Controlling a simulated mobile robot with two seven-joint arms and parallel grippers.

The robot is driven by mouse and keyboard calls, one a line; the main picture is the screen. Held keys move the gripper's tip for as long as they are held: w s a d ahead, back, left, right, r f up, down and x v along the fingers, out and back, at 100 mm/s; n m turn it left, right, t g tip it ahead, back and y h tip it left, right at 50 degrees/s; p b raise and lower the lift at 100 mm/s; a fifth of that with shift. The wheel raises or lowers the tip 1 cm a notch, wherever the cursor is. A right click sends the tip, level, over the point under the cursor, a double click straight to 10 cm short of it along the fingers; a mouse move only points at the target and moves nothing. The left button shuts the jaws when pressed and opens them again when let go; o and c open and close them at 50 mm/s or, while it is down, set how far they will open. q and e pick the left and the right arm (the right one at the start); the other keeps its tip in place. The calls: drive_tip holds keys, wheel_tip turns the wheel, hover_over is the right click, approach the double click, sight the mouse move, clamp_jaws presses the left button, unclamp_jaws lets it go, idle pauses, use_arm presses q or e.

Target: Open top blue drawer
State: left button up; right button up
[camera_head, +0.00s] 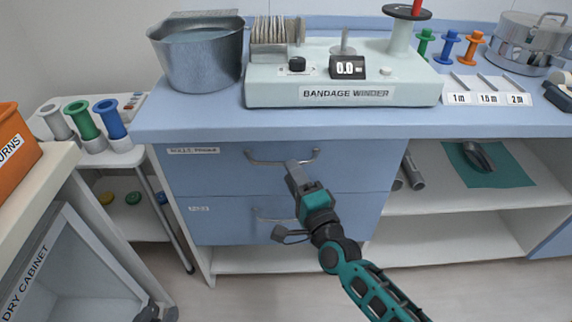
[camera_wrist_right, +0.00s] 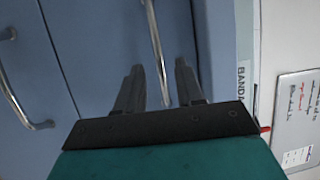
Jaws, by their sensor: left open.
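The top blue drawer (camera_head: 215,176) is closed under the worktop, with a label at its upper left. Its metal bar handle (camera_head: 264,162) runs across the upper front. My right gripper (camera_head: 293,167) is at the handle's right half. In the right wrist view the right gripper (camera_wrist_right: 160,85) has its two fingers apart, with the handle (camera_wrist_right: 156,45) running between them; I see no finger closed on it. My left gripper (camera_head: 156,312) shows only partly at the lower left edge, open and away from the drawer.
A second blue drawer (camera_head: 225,222) with its own handle sits below, also closed. The bandage winder (camera_head: 345,85) and a metal container (camera_head: 199,60) stand on the worktop (camera_head: 200,118). A dry cabinet (camera_head: 50,265) stands at left. Open shelves (camera_head: 450,200) are at right.

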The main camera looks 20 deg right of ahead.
drive_tip(key=shift+w+a+r, duration=0.1)
drive_tip(key=shift+w+a, duration=0.05)
drive_tip(key=shift+w, duration=0.95)
drive_tip(key=shift+w+a+r, duration=0.1)
drive_tip(key=shift+w, duration=0.95)
clamp_jaws()
